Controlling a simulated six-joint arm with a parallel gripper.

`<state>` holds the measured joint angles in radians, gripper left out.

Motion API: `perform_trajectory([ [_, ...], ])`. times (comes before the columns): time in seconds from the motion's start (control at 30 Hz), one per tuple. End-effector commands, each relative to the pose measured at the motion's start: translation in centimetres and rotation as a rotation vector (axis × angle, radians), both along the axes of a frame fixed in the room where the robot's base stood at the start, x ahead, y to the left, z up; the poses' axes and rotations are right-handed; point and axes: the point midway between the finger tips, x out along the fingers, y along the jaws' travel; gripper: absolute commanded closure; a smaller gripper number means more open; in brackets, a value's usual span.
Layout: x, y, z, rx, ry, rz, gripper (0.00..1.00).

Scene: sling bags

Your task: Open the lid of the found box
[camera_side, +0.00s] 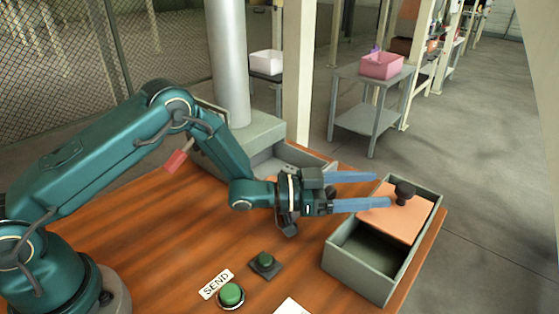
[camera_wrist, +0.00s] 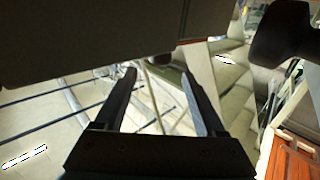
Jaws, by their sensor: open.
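A grey box (camera_side: 358,274) stands at the right end of the wooden table. Its orange lid (camera_side: 405,222) covers the far part of the box. The near part is uncovered and shows a dark interior with nothing visible in it. A black knob (camera_side: 404,192) stands on the lid. My gripper (camera_side: 381,189) is open and empty, its long blue fingers reaching toward the knob from the left. Whether the fingers touch the knob or lid cannot be told. In the wrist view my gripper (camera_wrist: 159,75) shows two separated fingers with nothing held between them.
A green button (camera_side: 230,294) beside a SEND label (camera_side: 216,284) and a smaller green button (camera_side: 265,261) sit left of the box. A grey chute (camera_side: 290,160) stands behind my arm. A pink bin (camera_side: 381,65) rests on a side table beyond.

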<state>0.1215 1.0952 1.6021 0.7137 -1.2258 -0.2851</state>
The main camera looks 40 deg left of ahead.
Motion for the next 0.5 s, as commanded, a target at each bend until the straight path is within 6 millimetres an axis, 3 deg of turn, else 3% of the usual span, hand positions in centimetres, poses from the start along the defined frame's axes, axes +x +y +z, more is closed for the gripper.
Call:
perform_trajectory([
  [0.5, 3.0, -3.1, -0.1, 0.001, -0.002, -0.002, 0.27],
])
